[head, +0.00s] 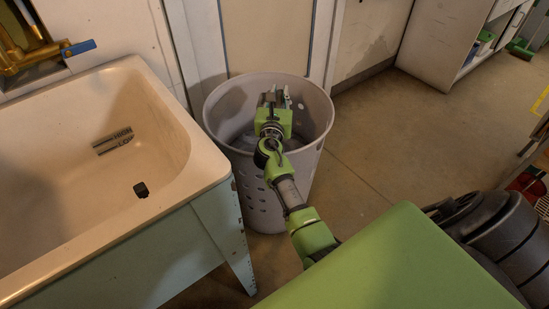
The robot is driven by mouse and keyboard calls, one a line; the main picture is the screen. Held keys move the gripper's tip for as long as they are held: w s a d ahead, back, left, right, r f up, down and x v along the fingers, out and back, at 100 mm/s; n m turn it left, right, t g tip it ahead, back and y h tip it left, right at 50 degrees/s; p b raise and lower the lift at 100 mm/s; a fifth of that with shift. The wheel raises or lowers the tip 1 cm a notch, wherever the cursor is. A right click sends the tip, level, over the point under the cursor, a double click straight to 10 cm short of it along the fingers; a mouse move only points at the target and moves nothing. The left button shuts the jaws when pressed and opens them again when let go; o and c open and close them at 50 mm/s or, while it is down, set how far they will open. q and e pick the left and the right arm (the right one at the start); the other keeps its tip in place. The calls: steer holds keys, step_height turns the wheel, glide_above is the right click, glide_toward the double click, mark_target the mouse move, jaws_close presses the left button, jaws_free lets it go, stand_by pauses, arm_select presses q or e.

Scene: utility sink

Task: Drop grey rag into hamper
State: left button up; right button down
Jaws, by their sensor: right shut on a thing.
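The hamper (222,120) is a tall, round grey bin with holes in its side, standing on the floor beside the sink. My right gripper (277,97) is over the hamper's opening, within its rim as seen from above, and pointing away from me. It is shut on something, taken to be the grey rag. The rag itself is hard to make out against the grey hamper, and my gripper and wrist hide part of the inside. My left gripper is not in view.
A cream utility sink (110,240) on a pale green stand is close to the hamper's left. A brass tap (35,52) is above it. A wall and door frame stand behind the hamper. The floor (375,150) to its right is clear. A white cabinet (440,45) stands farther back.

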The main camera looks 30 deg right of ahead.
stand_by(0.3)
steer(key=c, duration=1.8)
jaws_free()
steer(key=shift+c, duration=0.2)
steer(key=shift+s+a+f, duration=0.1)
steer(key=shift+s+a, duration=0.3)
steer(key=v, duration=1.1)
